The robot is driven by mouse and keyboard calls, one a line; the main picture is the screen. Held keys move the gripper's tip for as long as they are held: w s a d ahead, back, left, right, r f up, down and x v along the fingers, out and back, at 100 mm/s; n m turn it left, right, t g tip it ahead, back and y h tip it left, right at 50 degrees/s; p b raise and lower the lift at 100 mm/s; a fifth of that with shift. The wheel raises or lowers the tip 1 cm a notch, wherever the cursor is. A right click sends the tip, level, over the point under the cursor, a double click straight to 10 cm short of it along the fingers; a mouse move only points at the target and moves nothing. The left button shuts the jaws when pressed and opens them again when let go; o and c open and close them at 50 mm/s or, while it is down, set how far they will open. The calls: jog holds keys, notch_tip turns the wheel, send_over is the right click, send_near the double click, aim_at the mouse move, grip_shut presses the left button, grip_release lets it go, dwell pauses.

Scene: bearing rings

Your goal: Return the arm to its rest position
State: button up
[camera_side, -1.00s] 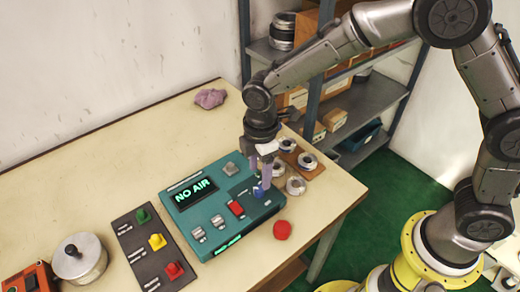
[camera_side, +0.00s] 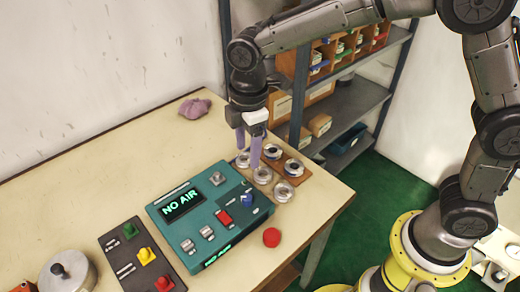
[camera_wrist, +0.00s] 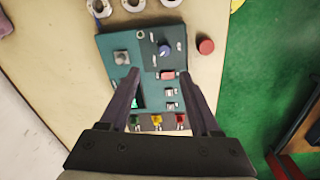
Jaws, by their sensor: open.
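My gripper (camera_side: 248,152) is open and empty. In the side view it is raised behind the teal control panel (camera_side: 163,207), with its fingers in front of the bearing rings. In the wrist view the fingers (camera_wrist: 159,74) are spread with the panel below them. The panel's screen (camera_side: 184,201) reads NO AIR. A blue knob (camera_side: 246,201) and a red switch (camera_side: 224,217) are on the panel. Bearing rings (camera_side: 294,167) sit on a brown board (camera_side: 300,180) and beside it; the gripper partly hides some.
A dark plate with green, yellow and red buttons (camera_side: 146,256) lies left of the panel. A red round piece (camera_side: 271,237) is near the table's front edge. A lidded metal pot (camera_side: 66,275) is front left. A purple cloth (camera_side: 195,108) lies behind. A shelf (camera_side: 345,105) stands beyond the table.

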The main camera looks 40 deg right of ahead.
jog(key=s+d+r+m+t, duration=0.2)
jog(key=s+d+r+m, duration=0.15)
jog(key=d+r, duration=0.35)
jog(key=s+d+r+m+t, duration=0.2)
jog(key=s+d+r, duration=0.2)
jog(key=d+r, duration=0.2)
jog(key=s+d+f+m, duration=0.2)
jog(key=s+m, duration=0.3)
jog(key=s, duration=0.2)
jog(key=s+d+f+m+t, duration=0.1)
jog(key=s+d+f+m, duration=0.1)
jog(key=s+m, duration=0.3)
jog(key=s+d, duration=0.1)
jog(key=s, duration=0.1)
jog(key=shift+s+d+f, duration=0.2)
jog(key=shift+s+f, duration=0.15)
jog(key=shift+f, duration=0.05)
